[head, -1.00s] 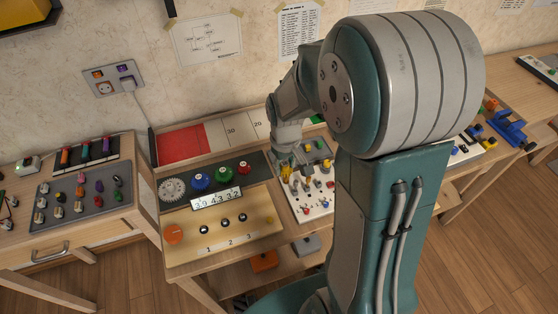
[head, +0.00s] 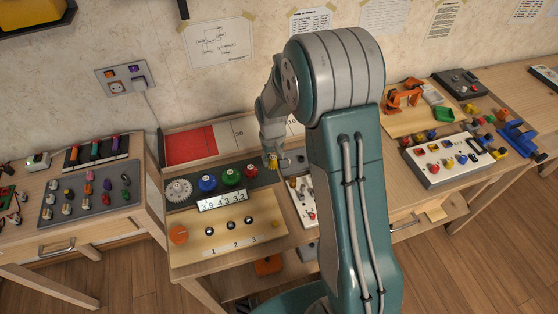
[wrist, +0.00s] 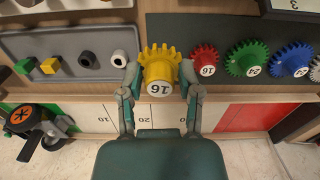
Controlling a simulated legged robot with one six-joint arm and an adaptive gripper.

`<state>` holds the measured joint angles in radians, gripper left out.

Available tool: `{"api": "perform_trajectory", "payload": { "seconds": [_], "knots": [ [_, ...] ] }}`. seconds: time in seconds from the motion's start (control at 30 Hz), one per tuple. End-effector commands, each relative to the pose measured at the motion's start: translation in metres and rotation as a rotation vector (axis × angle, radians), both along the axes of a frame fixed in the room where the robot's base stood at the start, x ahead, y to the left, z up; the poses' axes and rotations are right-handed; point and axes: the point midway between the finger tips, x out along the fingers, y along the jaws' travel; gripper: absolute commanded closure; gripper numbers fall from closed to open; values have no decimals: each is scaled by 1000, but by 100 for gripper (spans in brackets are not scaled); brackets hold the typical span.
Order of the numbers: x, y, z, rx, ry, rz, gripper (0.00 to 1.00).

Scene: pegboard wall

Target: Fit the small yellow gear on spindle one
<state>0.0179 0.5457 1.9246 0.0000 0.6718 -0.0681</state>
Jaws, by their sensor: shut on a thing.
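In the head view my gripper (head: 271,161) is at the right end of the dark gear strip, just right of the red gear (head: 250,172). I cannot tell whether the yellow gear is clear of the surface below. Three dark spindles stand on the tan board, labelled 1, 2 and 3. Spindle one (head: 203,230) is the leftmost and is bare.
The green gear (head: 230,177), blue gear (head: 208,184) and a pale toothed disc (head: 178,191) line the strip. A number plate (head: 222,201) stands between strip and spindles. An orange disc (head: 178,235) is left of spindle one. A grey tray (wrist: 75,74) holds small pegs.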

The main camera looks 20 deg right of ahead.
Motion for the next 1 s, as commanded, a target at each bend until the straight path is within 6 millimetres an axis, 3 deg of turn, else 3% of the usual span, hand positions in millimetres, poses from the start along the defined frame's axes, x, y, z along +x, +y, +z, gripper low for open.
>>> {"api": "perform_trajectory", "payload": {
  "seconds": [0.37,1.0],
  "knots": [
    [18,6,-17,0,-1,-36,75],
    [24,9,-24,0,-1,-50,75]
  ]
}}
